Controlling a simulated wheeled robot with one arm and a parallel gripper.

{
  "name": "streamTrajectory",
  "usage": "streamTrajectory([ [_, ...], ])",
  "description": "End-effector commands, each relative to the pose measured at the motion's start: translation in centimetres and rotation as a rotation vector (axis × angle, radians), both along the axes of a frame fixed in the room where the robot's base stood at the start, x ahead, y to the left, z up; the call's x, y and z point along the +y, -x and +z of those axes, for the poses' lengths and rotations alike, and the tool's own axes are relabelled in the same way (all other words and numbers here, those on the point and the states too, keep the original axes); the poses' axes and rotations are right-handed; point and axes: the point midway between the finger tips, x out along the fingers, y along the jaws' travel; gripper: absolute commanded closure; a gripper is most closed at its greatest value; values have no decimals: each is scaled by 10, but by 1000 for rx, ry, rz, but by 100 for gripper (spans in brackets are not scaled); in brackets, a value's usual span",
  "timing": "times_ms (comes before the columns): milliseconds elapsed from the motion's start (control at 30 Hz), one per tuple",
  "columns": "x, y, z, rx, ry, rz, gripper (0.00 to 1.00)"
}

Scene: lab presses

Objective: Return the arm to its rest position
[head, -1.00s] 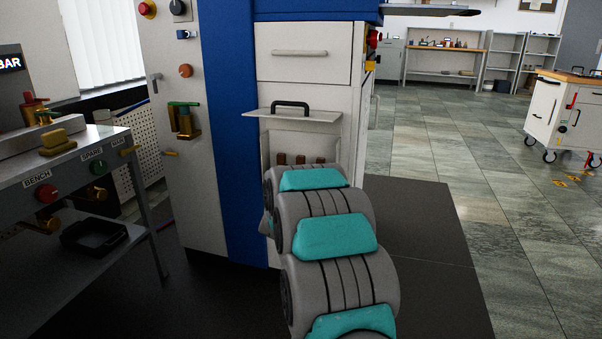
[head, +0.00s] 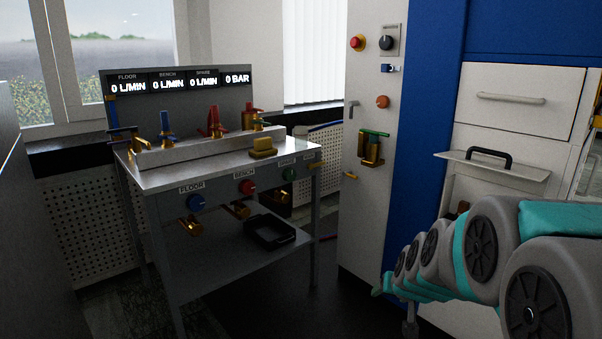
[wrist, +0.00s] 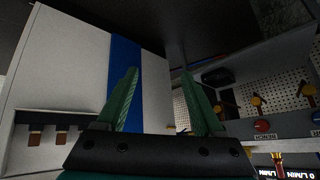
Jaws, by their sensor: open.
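My arm (head: 485,250) reaches in from the lower right of the head view and stretches left in front of the white and blue press cabinet (head: 425,130). My gripper (wrist: 160,73) shows in the wrist view as two green fingers spread apart with nothing between them. In the head view the far end of the arm is small and low, in front of the cabinet's base, and its fingers are hard to make out. The wrist view is upside down and shows the cabinet with its blue stripe (wrist: 124,60) beyond the fingers.
A metal bench (head: 155,178) with valves, knobs and gauge displays stands at left, a black tray (head: 270,233) on its lower shelf. A flap with a black handle (head: 488,157) sticks out of the cabinet, close above my arm. Dark floor (head: 330,285) lies open between bench and cabinet.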

Motion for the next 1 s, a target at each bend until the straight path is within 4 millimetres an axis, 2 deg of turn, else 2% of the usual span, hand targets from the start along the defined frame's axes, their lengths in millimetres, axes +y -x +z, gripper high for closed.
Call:
streamTrajectory([
  [33, 17, 29, 1, 65, -11, 42, 31],
  [100, 36, 74, -4, 174, -22, 93, 31],
  [167, 47, 114, -8, 271, -24, 130, 31],
  [200, 53, 140, -9, 332, -23, 153, 31],
  [400, 61, 267, -12, 625, 7, 217, 31],
  [500, 57, 313, -11, 730, 27, 227, 31],
  [600, 53, 340, -9, 797, 40, 230, 31],
  [700, 51, 352, -8, 824, 48, 228, 31],
  [1000, 51, 354, -8, 829, 48, 228, 31],
])
